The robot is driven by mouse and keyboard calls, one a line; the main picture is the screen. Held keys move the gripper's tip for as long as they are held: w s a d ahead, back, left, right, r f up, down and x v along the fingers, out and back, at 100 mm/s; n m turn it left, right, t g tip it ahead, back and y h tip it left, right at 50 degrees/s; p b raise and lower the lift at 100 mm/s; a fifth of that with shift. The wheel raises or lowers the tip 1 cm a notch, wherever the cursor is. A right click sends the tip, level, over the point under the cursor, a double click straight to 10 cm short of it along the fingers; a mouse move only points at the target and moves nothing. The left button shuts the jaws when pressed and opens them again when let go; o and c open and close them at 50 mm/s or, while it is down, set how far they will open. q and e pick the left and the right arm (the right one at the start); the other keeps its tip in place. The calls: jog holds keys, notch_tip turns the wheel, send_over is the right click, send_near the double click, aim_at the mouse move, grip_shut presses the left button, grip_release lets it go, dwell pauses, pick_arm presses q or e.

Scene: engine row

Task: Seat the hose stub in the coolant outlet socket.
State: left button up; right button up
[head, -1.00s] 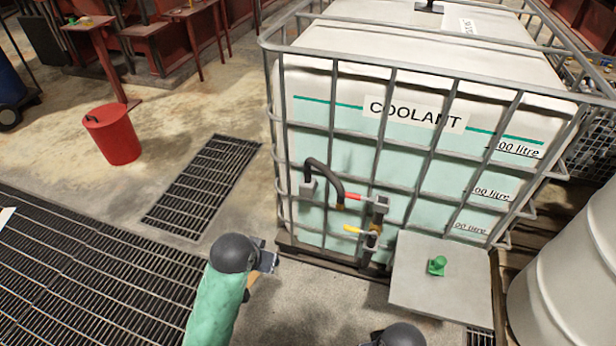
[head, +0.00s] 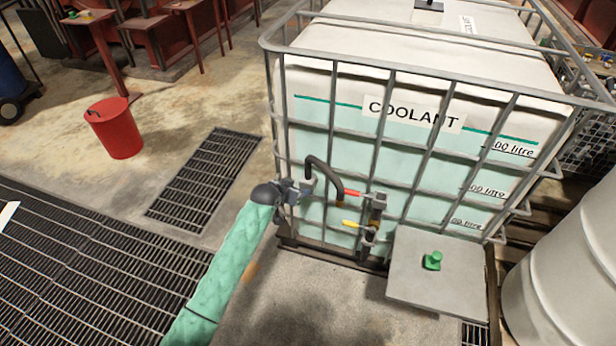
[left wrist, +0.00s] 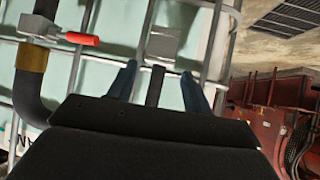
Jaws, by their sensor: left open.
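A black hose (head: 322,168) arches in front of the tank's cage. Its left end meets a small grey block (left wrist: 164,42); its other end has a brass collar (left wrist: 31,57) beside a red lever (head: 351,193). Grey fittings (head: 379,199) on the tank's outlet stand to the right of that lever; I cannot tell which one is the socket. My left gripper (head: 303,188) is open at the hose's left end. In the left wrist view, a narrow dark upright (left wrist: 155,86) below the grey block shows between the fingers, apart from both. My right gripper is out of view.
The caged coolant tank (head: 418,112) stands close in front. A yellow lever (head: 350,223) sits below the red one. A grey platform (head: 415,282) bears a green fitting (head: 432,260). A white drum (head: 565,260) stands at right, a red bucket (head: 115,130) at left. The floor before the tank is clear.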

aim_at(306, 174)
pick_arm(q)
jog(key=w, duration=0.1)
jog(key=w+d+t, duration=0.1)
jog(key=w, duration=0.1)
jog(key=w+r+t+h, duration=0.1)
jog(key=shift+w+d+r+p, duration=0.1)
jog(key=shift+w+d+p, duration=0.2)
jog(key=shift+p, duration=0.05)
jog(key=shift+w+d+p, duration=0.2)
jog(key=shift+w+p, duration=0.15)
jog(key=shift+w, duration=0.05)
jog(key=shift+t, duration=0.3)
jog(key=shift+f+p+x, duration=0.15)
jog(key=shift+p+x, duration=0.25)
jog(key=shift+x, duration=0.7)
jog(key=shift+f+p+x, duration=0.15)
jog(key=shift+p+x, duration=0.2)
jog(key=shift+x, duration=0.75)
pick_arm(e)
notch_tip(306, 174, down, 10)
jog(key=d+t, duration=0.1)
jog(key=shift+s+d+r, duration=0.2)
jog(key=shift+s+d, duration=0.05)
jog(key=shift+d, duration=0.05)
pick_arm(q)
jog(key=shift+s, duration=0.2)
jog(key=shift+c, duration=0.4)
grip_shut()
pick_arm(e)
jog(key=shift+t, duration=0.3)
